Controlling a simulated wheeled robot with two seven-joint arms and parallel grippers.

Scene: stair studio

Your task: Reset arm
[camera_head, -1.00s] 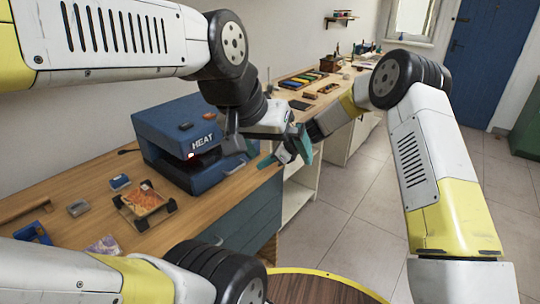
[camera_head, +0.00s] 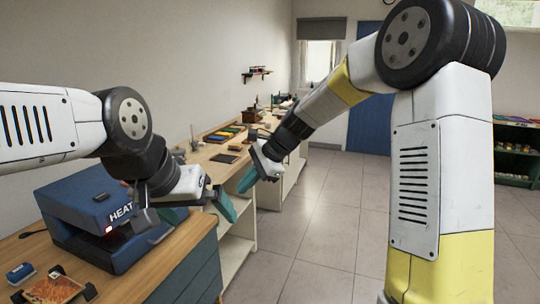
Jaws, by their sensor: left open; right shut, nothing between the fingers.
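My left gripper (camera_head: 192,212) is open and empty, its fingers with teal pads spread in front of the right side of the blue heat press (camera_head: 82,208). I cannot tell whether it touches the press. My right gripper (camera_head: 251,178) is shut with nothing in it. It hangs from the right arm, to the right of and above the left gripper, over the bench's edge in the picture. Both arms are raised, and the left wrist hides part of the press and bench.
On the wooden bench (camera_head: 172,262) are a small blue box (camera_head: 20,273) and a small orange picture in a dark-cornered holder (camera_head: 55,288). Farther back lies a tray of coloured pieces (camera_head: 225,133). Tiled floor (camera_head: 310,235) is open at right; a blue door (camera_head: 371,115) is behind.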

